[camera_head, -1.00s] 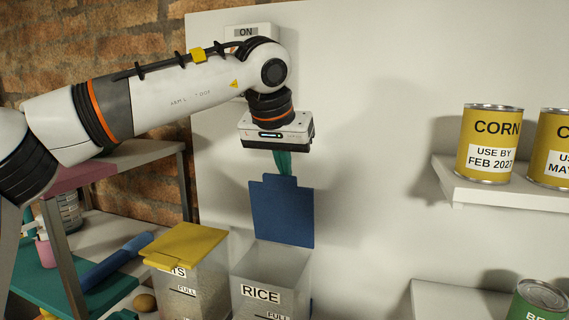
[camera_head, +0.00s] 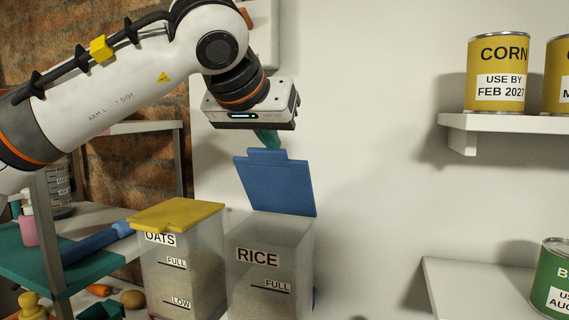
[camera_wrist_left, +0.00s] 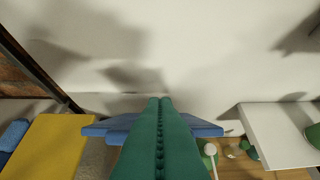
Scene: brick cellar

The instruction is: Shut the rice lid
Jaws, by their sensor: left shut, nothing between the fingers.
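The rice bin (camera_head: 268,262) is a clear box labelled RICE and FULL. Its blue lid (camera_head: 275,185) stands raised from the back rim, open and leaning somewhat toward me, with a tab on its top edge. My left gripper (camera_head: 267,138) has teal fingers pressed together and empty. They point down at the tab, and their tips are hidden behind it; I cannot tell whether they touch. In the left wrist view the shut fingers (camera_wrist_left: 160,135) cover the middle of the blue lid (camera_wrist_left: 208,129), seen nearly edge-on. My right gripper is not in view.
An oats bin (camera_head: 182,275) with a shut yellow lid (camera_head: 176,214) stands just left of the rice bin. White wall shelves with cans (camera_head: 497,75) are at the right. A teal shelf (camera_head: 80,258) is at the left. The wall between is clear.

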